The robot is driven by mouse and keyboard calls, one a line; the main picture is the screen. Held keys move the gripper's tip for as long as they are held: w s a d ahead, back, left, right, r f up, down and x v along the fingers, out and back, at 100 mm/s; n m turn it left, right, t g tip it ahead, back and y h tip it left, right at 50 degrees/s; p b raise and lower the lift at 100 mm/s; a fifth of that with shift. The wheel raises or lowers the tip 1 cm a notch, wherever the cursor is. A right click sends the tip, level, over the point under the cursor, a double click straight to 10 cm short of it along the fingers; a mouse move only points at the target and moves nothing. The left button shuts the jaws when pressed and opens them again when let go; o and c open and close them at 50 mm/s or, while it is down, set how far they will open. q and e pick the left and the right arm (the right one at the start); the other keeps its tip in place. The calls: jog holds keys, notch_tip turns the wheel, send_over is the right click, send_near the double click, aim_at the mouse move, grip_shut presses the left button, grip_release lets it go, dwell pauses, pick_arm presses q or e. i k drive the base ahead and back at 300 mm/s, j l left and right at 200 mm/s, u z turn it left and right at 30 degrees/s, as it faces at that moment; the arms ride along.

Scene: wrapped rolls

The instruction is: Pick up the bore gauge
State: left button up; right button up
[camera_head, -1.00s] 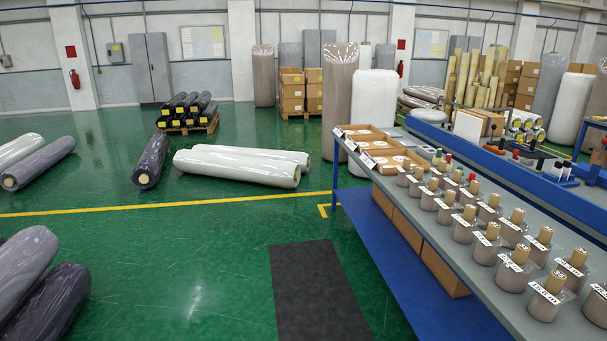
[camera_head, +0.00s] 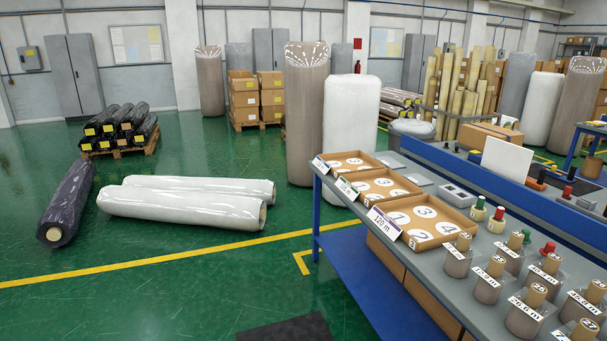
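I cannot make out a bore gauge for certain. On the grey bench (camera_head: 395,160) lie a flat grey device (camera_head: 455,195), a small piece with a green cap (camera_head: 479,208) and one with a red cap (camera_head: 497,219). Further black- and red-topped pieces, such as a red-topped one (camera_head: 567,191), stand along the blue rail behind; they are too small to name. Neither of my grippers is in view.
Three cardboard trays with numbered circles, the nearest marked 120 m (camera_head: 425,240), line the bench's left edge. Several labelled small rolls (camera_head: 525,318) stand at its near end. White wrapped rolls (camera_head: 180,215) lie on the green floor.

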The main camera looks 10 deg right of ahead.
aim_at(481, 201)
jog(key=i+z, duration=0.2)
jog(key=i, duration=0.3)
jog(key=i+l+z, duration=0.2)
jog(key=i, duration=0.25)
jog(key=i+j+z, duration=0.2)
jog(key=i, duration=0.3)
jog(key=i+j+z, duration=0.2)
jog(key=i, duration=0.25)
jog(key=i+j+z, duration=0.2)
jog(key=i, duration=0.25)
